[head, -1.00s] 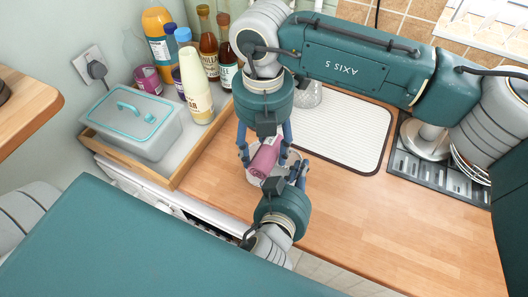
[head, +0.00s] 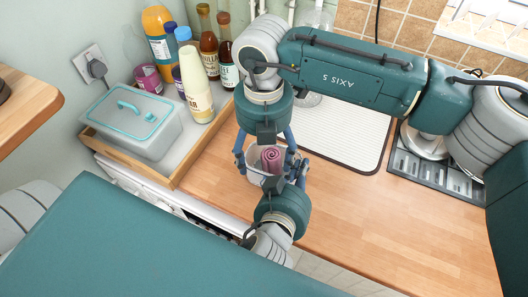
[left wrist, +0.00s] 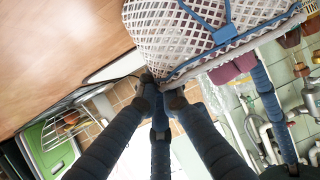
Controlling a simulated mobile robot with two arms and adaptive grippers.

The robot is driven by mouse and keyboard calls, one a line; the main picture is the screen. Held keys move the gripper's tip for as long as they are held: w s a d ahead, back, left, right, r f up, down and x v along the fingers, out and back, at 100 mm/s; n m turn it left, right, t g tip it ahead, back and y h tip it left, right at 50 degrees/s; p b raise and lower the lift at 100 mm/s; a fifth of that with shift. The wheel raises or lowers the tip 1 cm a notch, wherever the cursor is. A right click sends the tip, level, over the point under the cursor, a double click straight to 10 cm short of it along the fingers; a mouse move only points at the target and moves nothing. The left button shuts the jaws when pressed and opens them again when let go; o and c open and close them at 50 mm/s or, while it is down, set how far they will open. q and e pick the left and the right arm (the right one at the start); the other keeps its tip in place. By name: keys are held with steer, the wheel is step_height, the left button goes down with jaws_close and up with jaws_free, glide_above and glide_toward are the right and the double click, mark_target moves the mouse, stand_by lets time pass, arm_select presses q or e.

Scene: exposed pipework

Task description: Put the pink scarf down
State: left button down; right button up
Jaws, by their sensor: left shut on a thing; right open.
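The pink scarf (head: 272,158) is a tight roll with its spiral end facing up. It stands in a small pale lattice basket (head: 253,176), its top showing at the rim. My right gripper (head: 265,155) is over the basket, its fingers open on either side of the roll. My left gripper (head: 287,176) is shut on the basket's near rim. In the left wrist view, its fingertips (left wrist: 160,84) meet at the rim of the white lattice basket (left wrist: 185,35). A bit of the scarf (left wrist: 232,68) shows past the rim, beside a blue finger of my right gripper. The scarf's lower part is hidden.
The wooden counter (head: 370,220) is clear at the front right.

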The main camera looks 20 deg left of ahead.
step_height(320, 180, up, 12)
steer(key=shift+r, duration=0.15)
stand_by(0.4)
arm_select(q)
steer(key=c, duration=1.9)
jaws_free()
steer(key=shift+o, duration=0.2)
